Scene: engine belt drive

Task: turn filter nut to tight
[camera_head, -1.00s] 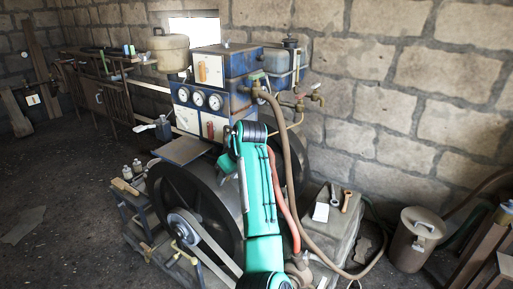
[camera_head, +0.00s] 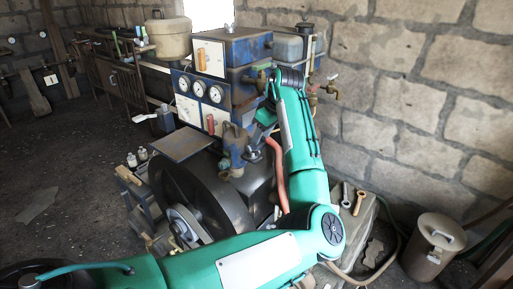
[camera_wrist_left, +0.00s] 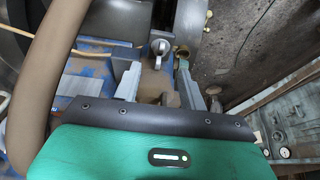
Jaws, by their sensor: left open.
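In the left wrist view my left gripper (camera_wrist_left: 158,76) is open, its two grey fingers apart. A brown block-like part (camera_wrist_left: 157,84) shows between and beyond the fingers; I cannot tell whether they touch it. I cannot single out the filter nut for sure. In the head view my left arm reaches up to the blue engine housing (camera_head: 246,46), and the fingers are mostly hidden there. A blue and brass filter-like unit (camera_head: 234,148) hangs left of my forearm. My right gripper is not in view.
A thick brown hose (camera_wrist_left: 55,60) runs close along the left of the wrist view. In the head view a large flywheel (camera_head: 190,190) stands below, and a brass tap (camera_head: 328,90) sticks out right of my wrist. A metal can (camera_head: 433,245) stands at right.

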